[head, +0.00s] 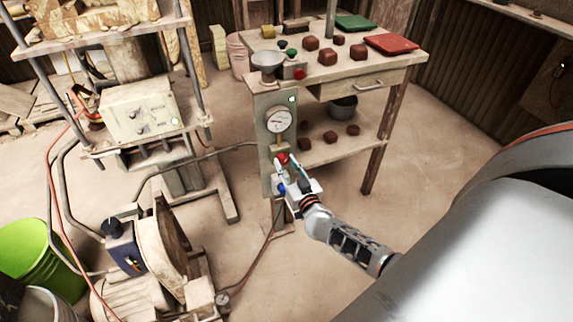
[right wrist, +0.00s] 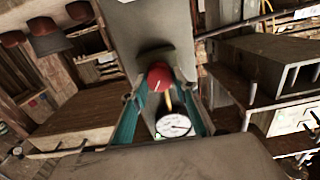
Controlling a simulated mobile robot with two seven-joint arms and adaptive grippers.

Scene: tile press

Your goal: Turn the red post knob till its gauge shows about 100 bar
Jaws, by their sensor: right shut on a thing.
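The red post knob (head: 283,158) is on the front of the grey post (head: 265,120), below a round white gauge (head: 279,120). My right gripper (head: 286,172) is at the knob. In the right wrist view the red knob (right wrist: 159,77) sits between the fingers of my right gripper (right wrist: 160,88), which is shut on it. The gauge (right wrist: 175,125) shows there too, tilted. Its needle is too small to read surely in either view. A blue knob (head: 281,189) is on the post just below the red one, partly by the gripper. My left gripper is not in view.
A wooden workbench (head: 400,66) with several red blocks stands behind the post. A press frame with a control box (head: 140,110) is at the left. A hose (head: 262,258) runs down from the post. The floor (head: 420,180) right of the post is clear.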

